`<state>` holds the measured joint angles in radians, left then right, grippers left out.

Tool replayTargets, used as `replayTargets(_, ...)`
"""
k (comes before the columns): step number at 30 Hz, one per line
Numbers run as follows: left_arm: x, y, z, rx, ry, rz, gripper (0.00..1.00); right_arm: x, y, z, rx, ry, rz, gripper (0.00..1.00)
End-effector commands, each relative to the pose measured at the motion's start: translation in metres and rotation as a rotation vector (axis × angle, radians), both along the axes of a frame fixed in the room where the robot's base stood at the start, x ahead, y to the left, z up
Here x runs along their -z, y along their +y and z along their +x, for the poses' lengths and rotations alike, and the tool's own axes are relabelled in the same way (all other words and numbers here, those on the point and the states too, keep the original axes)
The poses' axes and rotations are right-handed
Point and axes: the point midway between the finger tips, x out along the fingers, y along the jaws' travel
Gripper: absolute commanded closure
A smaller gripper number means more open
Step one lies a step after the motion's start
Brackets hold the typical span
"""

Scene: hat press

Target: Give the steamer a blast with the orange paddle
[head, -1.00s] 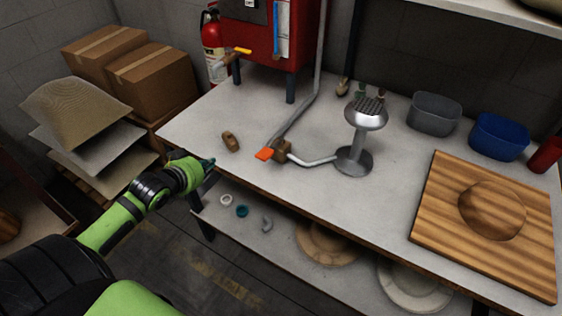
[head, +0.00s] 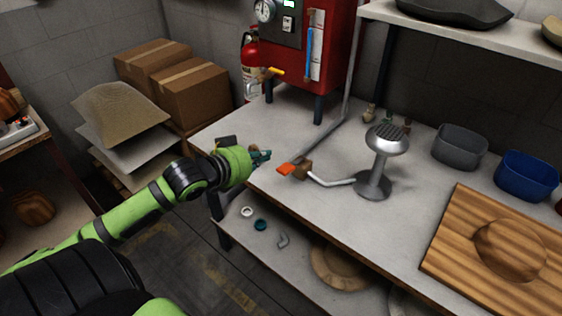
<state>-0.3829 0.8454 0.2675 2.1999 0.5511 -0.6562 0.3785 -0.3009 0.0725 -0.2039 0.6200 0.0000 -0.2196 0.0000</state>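The orange paddle (head: 286,169) sticks out from a brown valve block (head: 301,168) on the pipe, near the front edge of the workbench. The steamer (head: 380,160) is a silver stand with a perforated domed head, joined to the valve by a pipe. No steam shows at its head. My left gripper (head: 263,157) is just left of the orange paddle, over the bench's front-left edge and apart from the paddle. Its fingers are small and dark, and I cannot tell whether they are open. My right gripper is out of view.
A red boiler (head: 305,45) with a gauge and a yellow lever (head: 272,71) stands at the back. A wooden hat block board (head: 490,250), a grey bin (head: 459,148) and a blue bin (head: 526,176) are at right. The bench (head: 335,215) is clear around the paddle.

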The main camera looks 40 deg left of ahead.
Motion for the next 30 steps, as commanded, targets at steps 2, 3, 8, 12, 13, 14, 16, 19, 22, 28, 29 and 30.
replayTargets(2, 0.002, -0.001, 0.012, 0.0, -0.003, 0.002, 1.0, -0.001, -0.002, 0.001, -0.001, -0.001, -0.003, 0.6)
replayTargets(3, 0.005, -0.001, 0.018, -0.002, -0.004, 0.0, 1.0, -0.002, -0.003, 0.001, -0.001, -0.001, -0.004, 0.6)
replayTargets(8, 0.015, -0.003, 0.042, -0.003, -0.003, -0.001, 1.0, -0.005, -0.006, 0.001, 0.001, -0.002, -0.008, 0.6)
replayTargets(12, 0.024, -0.005, 0.064, -0.003, -0.003, -0.001, 1.0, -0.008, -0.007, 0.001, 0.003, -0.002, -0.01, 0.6)
replayTargets(13, 0.026, -0.005, 0.069, -0.002, -0.003, 0.0, 1.0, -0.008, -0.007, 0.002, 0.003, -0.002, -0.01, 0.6)
replayTargets(14, 0.028, -0.005, 0.073, -0.002, -0.003, 0.0, 1.0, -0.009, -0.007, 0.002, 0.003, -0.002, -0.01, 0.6)
replayTargets(16, 0.036, -0.007, 0.079, -0.001, 0.003, 0.0, 1.0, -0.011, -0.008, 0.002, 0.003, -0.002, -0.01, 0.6)
replayTargets(19, 0.053, -0.006, 0.074, 0.0, 0.005, 0.0, 1.0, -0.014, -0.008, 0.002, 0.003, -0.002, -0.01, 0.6)
replayTargets(22, 0.063, -0.006, 0.073, -0.001, 0.002, 0.001, 1.0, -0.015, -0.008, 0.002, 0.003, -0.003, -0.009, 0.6)
replayTargets(28, 0.072, -0.006, 0.071, 0.0, 0.0, 0.003, 1.0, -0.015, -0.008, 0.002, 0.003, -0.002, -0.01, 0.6)
replayTargets(29, 0.072, -0.006, 0.071, 0.001, 0.0, 0.003, 1.0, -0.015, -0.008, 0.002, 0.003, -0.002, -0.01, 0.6)
replayTargets(30, 0.072, -0.006, 0.071, 0.001, 0.0, 0.003, 1.0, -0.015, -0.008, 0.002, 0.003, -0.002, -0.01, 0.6)
